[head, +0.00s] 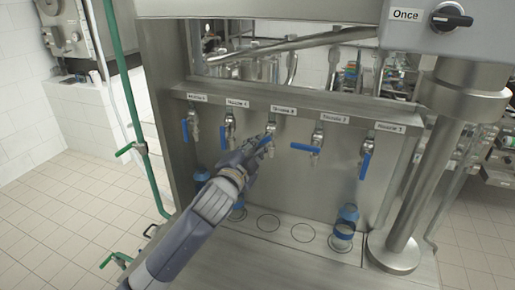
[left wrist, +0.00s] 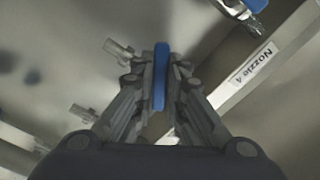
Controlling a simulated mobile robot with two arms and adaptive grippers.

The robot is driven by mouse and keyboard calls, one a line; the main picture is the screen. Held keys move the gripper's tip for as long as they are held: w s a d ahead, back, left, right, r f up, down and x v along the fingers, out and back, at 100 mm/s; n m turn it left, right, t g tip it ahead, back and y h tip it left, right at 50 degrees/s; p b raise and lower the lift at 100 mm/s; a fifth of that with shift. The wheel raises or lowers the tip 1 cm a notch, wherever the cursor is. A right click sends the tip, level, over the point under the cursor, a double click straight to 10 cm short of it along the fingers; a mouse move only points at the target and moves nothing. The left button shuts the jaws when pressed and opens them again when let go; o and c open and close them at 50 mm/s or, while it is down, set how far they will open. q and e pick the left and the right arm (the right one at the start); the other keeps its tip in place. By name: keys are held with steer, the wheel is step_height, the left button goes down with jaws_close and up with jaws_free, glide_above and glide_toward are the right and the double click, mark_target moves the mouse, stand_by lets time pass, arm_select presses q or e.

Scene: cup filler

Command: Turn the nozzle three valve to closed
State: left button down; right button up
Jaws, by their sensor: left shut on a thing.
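The nozzle three valve (head: 270,128) is the middle one in a row of metal valves, under the middle label. My left gripper (head: 262,143) reaches it from the lower left and is shut on its blue handle (left wrist: 160,80). In the left wrist view the handle stands upright between the two fingers (left wrist: 160,100). In the head view the gripper hides most of the handle, so its exact angle is hard to tell. My right gripper is not in view.
Nozzle 2's blue handle (head: 306,148) lies level; nozzle 1's handle (head: 365,165) hangs down. Nozzle 4's handle (head: 224,137) is close on the left. Blue cups (head: 346,219) stand below on the steel ledge (head: 290,252). A thick steel column (head: 430,160) stands at right.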

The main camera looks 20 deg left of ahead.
arm_select(q)
steer(key=m, duration=0.2)
steer(key=r+m, duration=0.1)
steer(key=m, duration=0.3)
steer(key=shift+a+r, duration=0.25)
steer(key=shift+m, duration=0.4)
steer(key=c, duration=1.6)
jaws_free()
steer(key=s, duration=1.2)
steer(key=shift+a, duration=0.2)
